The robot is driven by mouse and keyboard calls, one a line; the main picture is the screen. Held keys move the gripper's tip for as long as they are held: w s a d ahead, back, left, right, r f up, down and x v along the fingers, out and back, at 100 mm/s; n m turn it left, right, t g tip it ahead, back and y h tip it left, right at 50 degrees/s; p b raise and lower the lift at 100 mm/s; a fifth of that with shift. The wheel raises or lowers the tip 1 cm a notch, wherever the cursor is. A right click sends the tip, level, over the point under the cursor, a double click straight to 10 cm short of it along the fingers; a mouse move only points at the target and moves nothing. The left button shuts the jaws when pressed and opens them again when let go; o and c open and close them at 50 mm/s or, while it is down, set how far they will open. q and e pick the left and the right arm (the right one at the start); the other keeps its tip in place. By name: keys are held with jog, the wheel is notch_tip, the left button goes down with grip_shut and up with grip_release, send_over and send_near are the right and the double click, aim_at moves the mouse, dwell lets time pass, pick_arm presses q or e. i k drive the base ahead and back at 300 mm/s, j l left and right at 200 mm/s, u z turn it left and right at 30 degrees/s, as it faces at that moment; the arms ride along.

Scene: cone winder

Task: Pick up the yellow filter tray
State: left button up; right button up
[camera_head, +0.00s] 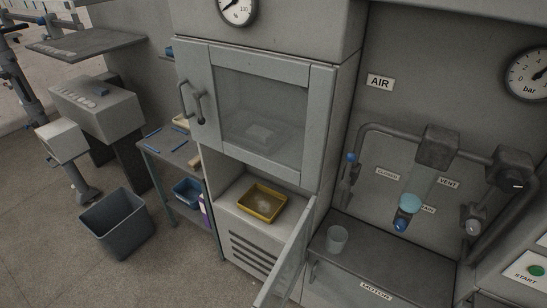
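The yellow filter tray (262,203) sits in the open lower compartment (232,196) of the grey cabinet. A pale, whitish patch lies inside it. The tray looks flat on the compartment floor, with nothing touching it from above. Neither my left nor my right gripper shows in the head view.
The lower glass door (288,262) stands open, swung out at the right of the tray. The upper glass door (262,108) is above the compartment. A clear cup (337,239) stands on the ledge at right. A grey bin (118,222) and a small side table (170,146) are at left.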

aim_at(262, 202)
jog(key=i+j, duration=0.25)
jog(key=i+j+z, duration=0.15)
jog(key=i+j, duration=0.4)
jog(key=j, duration=0.2)
jog(key=i+j+z, duration=0.1)
jog(key=i+j, duration=0.15)
jog(key=i+j+z, duration=0.1)
jog(key=i+j, duration=0.15)
jog(key=j, duration=0.2)
jog(key=i+j, duration=0.2)
jog(key=j, duration=0.2)
jog(key=i+j+z, duration=0.15)
jog(key=i+j, duration=0.3)
jog(key=j, duration=0.35)
